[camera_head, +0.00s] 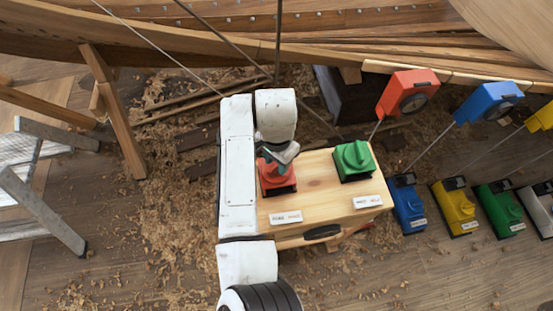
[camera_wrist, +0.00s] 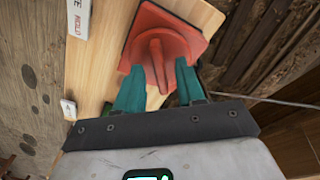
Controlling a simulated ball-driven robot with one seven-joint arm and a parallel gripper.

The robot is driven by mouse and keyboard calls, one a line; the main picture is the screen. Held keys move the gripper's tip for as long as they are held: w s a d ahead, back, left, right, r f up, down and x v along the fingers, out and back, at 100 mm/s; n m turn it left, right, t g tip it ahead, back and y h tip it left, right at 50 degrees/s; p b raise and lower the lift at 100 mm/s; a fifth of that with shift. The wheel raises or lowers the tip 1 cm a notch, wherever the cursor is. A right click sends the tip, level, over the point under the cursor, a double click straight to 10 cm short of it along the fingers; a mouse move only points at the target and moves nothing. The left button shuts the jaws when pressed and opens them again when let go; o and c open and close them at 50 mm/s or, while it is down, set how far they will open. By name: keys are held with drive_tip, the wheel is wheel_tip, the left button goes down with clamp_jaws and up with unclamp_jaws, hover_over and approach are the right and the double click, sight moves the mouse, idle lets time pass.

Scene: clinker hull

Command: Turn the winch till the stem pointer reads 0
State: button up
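A red knob (camera_head: 277,178) with a raised grip bar sits on a square red base on the wooden bench top (camera_head: 322,211). In the wrist view the red knob (camera_wrist: 157,45) lies straight ahead. My gripper (camera_head: 275,160) is right over it. In the wrist view the teal fingers of my gripper (camera_wrist: 160,67) stand apart, one on each side of the grip bar, with gaps showing. A green knob (camera_head: 354,158) sits to the right on the same bench top. Small white labels (camera_head: 286,217) lie in front of the knobs; I cannot read them surely. I cannot read any pointer.
A red dial box (camera_head: 407,92) and a blue dial box (camera_head: 488,101) hang by the hull (camera_head: 330,50). Several coloured boxes, one blue (camera_head: 408,204), stand on the floor at right. A trestle (camera_head: 113,110) and metal steps (camera_head: 45,185) stand left.

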wheel_tip(320, 180, up, 11)
drive_tip(key=b, duration=0.1)
drive_tip(key=shift+f, duration=0.2)
drive_tip(key=shift+w+b, duration=0.1)
drive_tip(key=shift+b, duration=0.25)
